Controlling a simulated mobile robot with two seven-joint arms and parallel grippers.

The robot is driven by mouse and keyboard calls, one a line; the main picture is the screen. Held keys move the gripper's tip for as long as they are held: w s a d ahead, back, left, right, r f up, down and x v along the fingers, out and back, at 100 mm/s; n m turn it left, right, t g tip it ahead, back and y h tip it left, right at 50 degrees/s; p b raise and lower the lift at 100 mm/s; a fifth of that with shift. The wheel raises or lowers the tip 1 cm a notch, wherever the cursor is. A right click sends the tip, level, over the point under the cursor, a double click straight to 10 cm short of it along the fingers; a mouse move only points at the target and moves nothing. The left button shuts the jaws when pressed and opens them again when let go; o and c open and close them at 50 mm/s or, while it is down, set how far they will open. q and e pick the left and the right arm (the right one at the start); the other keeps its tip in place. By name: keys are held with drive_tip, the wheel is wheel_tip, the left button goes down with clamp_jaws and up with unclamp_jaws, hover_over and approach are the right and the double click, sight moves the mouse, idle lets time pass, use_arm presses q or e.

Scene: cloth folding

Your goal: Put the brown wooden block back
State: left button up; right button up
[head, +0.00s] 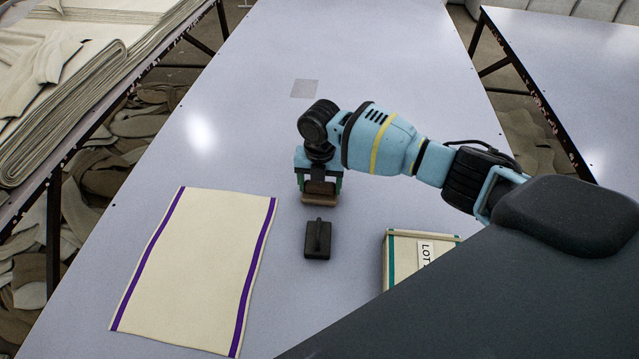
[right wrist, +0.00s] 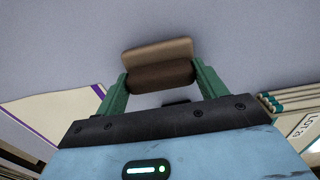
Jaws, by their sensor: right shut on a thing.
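The brown wooden block (head: 319,198) is between the green fingers of my right gripper (head: 320,182), over the middle of the table. In the right wrist view the block (right wrist: 158,62) sits across between both fingertips of the gripper (right wrist: 160,78), with a lighter and a darker face showing. The right gripper is shut on it. I cannot tell whether the block touches the table. My left gripper is not in view.
A cream cloth with purple edge stripes (head: 197,265) lies flat at left. A dark handled block (head: 317,243) stands just in front of my right gripper. A grey square patch (head: 304,88) lies farther back on the clear table (head: 330,40).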

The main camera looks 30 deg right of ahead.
drive_tip(key=shift+f, duration=0.1)
drive_tip(key=shift+f, duration=0.15)
drive_tip(key=o, duration=1)
drive_tip(key=shift+c, duration=0.2)
wheel_tip(320, 180, up, 12)
drive_tip(key=p, duration=0.1)
drive_tip(key=shift+r, duration=0.2)
